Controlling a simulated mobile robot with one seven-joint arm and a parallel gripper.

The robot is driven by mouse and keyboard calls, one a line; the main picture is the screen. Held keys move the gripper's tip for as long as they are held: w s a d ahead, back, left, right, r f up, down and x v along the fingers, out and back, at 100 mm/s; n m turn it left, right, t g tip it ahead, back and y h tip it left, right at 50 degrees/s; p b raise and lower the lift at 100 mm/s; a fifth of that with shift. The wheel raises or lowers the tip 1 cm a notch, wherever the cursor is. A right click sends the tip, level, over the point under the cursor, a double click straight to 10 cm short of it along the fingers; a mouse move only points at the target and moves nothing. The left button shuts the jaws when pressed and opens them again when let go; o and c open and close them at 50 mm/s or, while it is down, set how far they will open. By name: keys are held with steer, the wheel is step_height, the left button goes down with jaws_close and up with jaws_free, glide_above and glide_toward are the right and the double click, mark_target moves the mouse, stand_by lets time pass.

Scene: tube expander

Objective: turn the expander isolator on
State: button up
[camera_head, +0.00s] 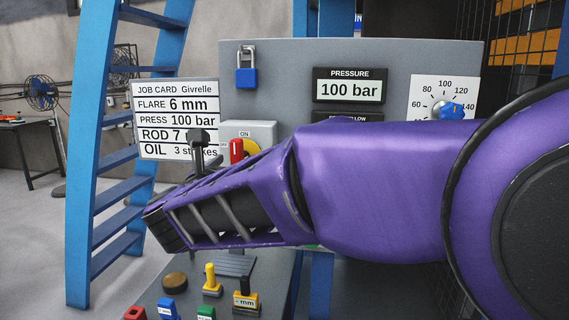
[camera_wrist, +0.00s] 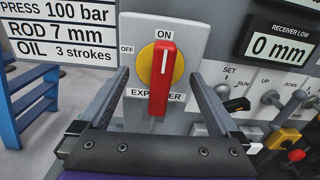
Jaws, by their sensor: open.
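The expander isolator is a red handle (camera_wrist: 162,78) on a yellow disc (camera_wrist: 147,66), on a light grey box labelled ON at the top, OFF at the left and EXPANDER below. The handle stands upright, its white mark toward ON. It also shows in the head view (camera_head: 236,150), partly hidden by my arm. My gripper (camera_wrist: 160,73) is open, one dark finger on each side of the handle, with gaps between fingers and handle. In the head view one finger of my gripper stands up just left of the isolator box.
A padlock (camera_head: 246,75) hangs above the isolator on the grey panel. A job card (camera_head: 175,115) and a blue ladder (camera_head: 95,150) are at the left. Right of the box are a receiver display (camera_wrist: 280,45) and several small levers. Coloured controls sit on the lower console (camera_head: 232,265).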

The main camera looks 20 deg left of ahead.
steer(key=shift+s, duration=0.1)
steer(key=s, duration=0.6)
steer(key=shift+s+d, duration=0.4)
steer(key=shift+r, duration=0.1)
